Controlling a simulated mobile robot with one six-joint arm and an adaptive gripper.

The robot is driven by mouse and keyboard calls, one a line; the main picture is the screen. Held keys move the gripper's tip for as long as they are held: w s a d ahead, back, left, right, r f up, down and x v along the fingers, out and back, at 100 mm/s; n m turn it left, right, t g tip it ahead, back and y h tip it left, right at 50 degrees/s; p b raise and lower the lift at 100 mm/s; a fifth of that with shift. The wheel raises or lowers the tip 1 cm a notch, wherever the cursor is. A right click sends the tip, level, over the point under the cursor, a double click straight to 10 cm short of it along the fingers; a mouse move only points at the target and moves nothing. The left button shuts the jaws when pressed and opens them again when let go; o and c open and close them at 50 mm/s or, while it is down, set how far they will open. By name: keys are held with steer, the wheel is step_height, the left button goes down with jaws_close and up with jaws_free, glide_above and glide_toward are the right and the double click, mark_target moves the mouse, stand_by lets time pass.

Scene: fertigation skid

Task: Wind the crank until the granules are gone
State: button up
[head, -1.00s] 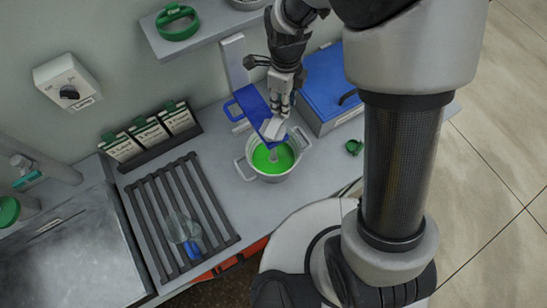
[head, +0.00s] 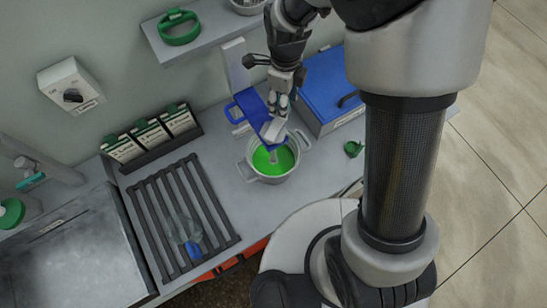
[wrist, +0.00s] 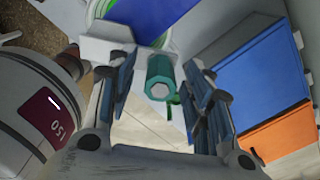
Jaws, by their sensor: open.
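A pale two-handled pot (head: 270,174) holds bright green liquid (head: 264,160); I cannot make out any granules in it. A blue stirrer bracket (head: 249,105) reaches over the pot from a pale upright post, and a pale shaft goes down into the liquid. My gripper (head: 279,108) is over the bracket and hides much of its top. In the wrist view, a green crank knob (wrist: 160,75) shows between the two fingers of my gripper (wrist: 160,66). The fingers are open, with a visible gap on both sides of the knob.
A blue case (head: 332,88) stands close to the right of the pot. A small green item (head: 353,149) lies on the counter. To the left are a black rack (head: 180,215) with a clear vessel, several green-topped packets (head: 150,135) and a sink (head: 75,250).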

step_height(320, 180, up, 5)
steer(key=p, duration=0.3)
steer(key=shift+r, duration=0.2)
stand_by(0.6)
steer(key=shift+d+r, duration=0.2)
steer(key=s+d+r+n+t+b, duration=0.3)
steer(key=s+d+r+n+b, duration=0.2)
steer(key=s+d+n+b, duration=0.5)
steer(key=s+d+f+n+t+b, duration=0.1)
steer(key=s+f+n+b, duration=0.1)
steer(key=s+n+b, duration=0.4)
steer(key=s+n, duration=0.3)
steer(key=n, duration=0.3)
steer(key=shift+d+n+t, duration=0.25)
steer(key=shift+n+t, duration=0.05)
